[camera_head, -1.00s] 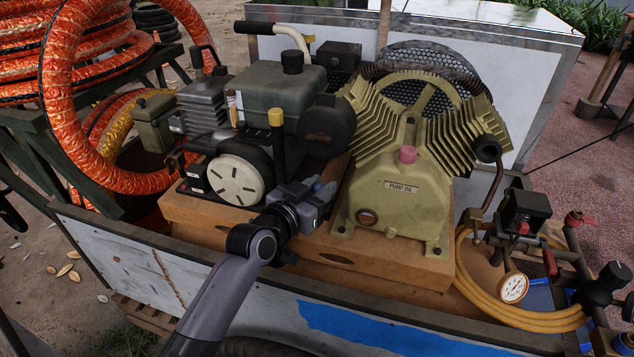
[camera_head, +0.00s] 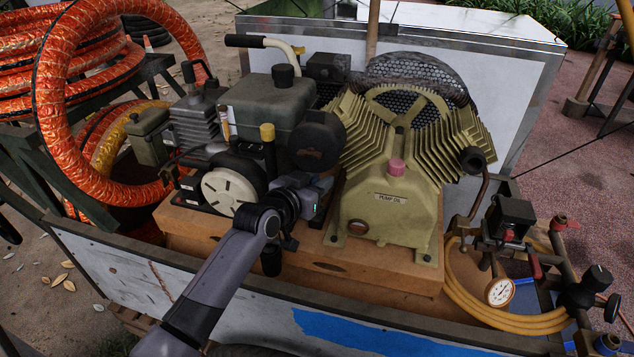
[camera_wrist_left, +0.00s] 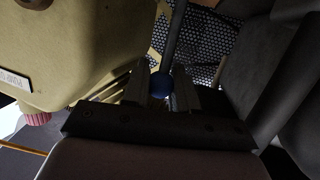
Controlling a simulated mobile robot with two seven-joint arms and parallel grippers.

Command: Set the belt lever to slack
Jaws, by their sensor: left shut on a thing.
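A lever with a dark rod (camera_wrist_left: 174,38) and a blue ball knob (camera_wrist_left: 160,86) shows in the left wrist view. It stands in the gap between the tan pump and the dark engine. My left gripper (camera_wrist_left: 162,92) is shut on the blue knob, with one finger on each side of it. In the head view, my left gripper (camera_head: 321,188) reaches into the same gap from the front. There the wrist hides the knob, and I cannot tell the lever's tilt. My right gripper is not in view.
The ribbed pump (camera_head: 388,205) is close on the right, and the engine (camera_head: 268,108) with a yellow-topped post (camera_head: 267,133) is on the left. A pressure gauge (camera_head: 500,292) and yellow hose (camera_head: 465,305) lie farther right. The cart's front wall (camera_head: 215,290) runs beneath my arm.

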